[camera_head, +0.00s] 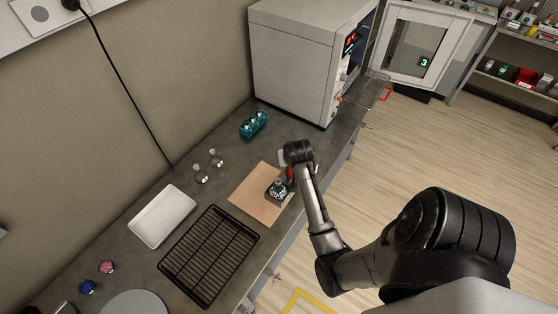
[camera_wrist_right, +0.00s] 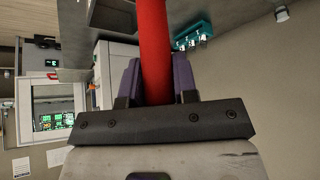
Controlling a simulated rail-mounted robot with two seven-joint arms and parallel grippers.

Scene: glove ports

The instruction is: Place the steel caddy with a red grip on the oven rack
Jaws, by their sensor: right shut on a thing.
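The steel caddy (camera_head: 278,190) is at the right edge of a tan board on the bench. It holds small dark items, and I cannot tell whether it rests on the board or hangs just above it. My right gripper (camera_head: 288,174) is at the caddy's red grip. In the right wrist view the red grip (camera_wrist_right: 155,35) stands between the fingers of my right gripper (camera_wrist_right: 157,80), which are shut on it. The oven (camera_head: 295,65) stands at the bench's far end with its door open. Its wire oven rack (camera_head: 367,90) sticks out at the front. My left gripper is out of view.
A black wire rack (camera_head: 210,255) and a white tray (camera_head: 162,215) lie at the near left of the tan board (camera_head: 250,196). Two small flasks (camera_head: 208,166) and a teal tube holder (camera_head: 253,124) stand toward the wall. Bench between board and oven is mostly clear.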

